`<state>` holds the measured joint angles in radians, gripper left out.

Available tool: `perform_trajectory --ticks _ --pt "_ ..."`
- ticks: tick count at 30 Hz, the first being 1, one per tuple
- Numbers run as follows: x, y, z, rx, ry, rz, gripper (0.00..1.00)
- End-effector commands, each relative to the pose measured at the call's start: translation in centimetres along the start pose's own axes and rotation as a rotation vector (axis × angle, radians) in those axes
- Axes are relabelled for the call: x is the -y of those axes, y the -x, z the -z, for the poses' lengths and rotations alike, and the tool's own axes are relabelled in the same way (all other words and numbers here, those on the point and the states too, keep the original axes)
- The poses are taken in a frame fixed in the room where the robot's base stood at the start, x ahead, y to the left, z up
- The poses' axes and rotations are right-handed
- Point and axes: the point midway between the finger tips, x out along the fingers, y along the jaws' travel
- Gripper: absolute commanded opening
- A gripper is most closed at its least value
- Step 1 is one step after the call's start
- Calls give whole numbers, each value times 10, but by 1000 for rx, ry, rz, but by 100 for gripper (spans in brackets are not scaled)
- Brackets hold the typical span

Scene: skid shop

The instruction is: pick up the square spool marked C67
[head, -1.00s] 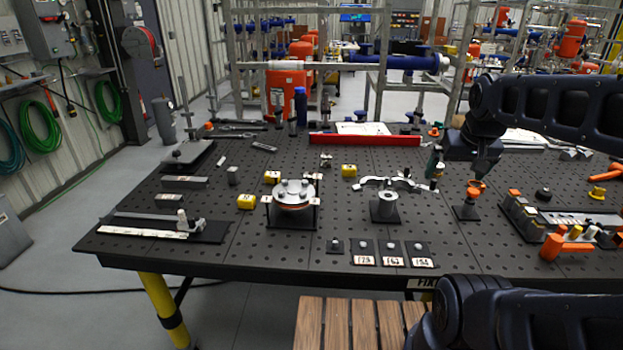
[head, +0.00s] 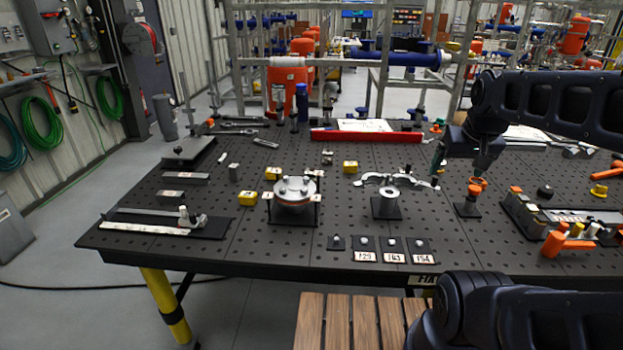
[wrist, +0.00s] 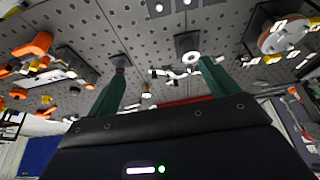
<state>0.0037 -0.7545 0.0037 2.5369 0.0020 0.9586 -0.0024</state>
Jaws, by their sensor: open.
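I cannot read the mark C67 on anything in these frames, so I cannot tell which piece is the square spool. Small yellow blocks with pale labels stand on the dark perforated table: one at the left (head: 248,198), one behind it (head: 272,174), one further right (head: 350,167). A grey round-flanged spool (head: 386,206) stands on a square base near the table's middle and shows in the wrist view as a pale ring (wrist: 190,57). My gripper (wrist: 163,65) is open, with green fingers and nothing held between them. In the head view it hangs over the table's right part (head: 438,160).
A bolted round flange (head: 295,190) sits on a stand. Number cards (head: 365,256) lie at the front edge. An orange-topped stand (head: 468,205) and a tool tray (head: 545,215) are at the right. A red bar (head: 366,136) lies at the back. Bare table lies front left of centre.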

Motion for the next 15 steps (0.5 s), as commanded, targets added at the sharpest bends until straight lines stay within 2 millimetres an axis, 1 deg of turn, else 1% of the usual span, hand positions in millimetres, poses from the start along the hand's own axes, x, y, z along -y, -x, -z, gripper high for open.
perform_trajectory --ticks 1,3,5,12,15 --pt "0 0 0 0 0 0 76" --pt "0 0 0 0 0 0 63" --pt "0 0 0 0 0 0 53" --pt "0 0 0 0 0 0 53" --pt "1 0 4 3 12 1 53"
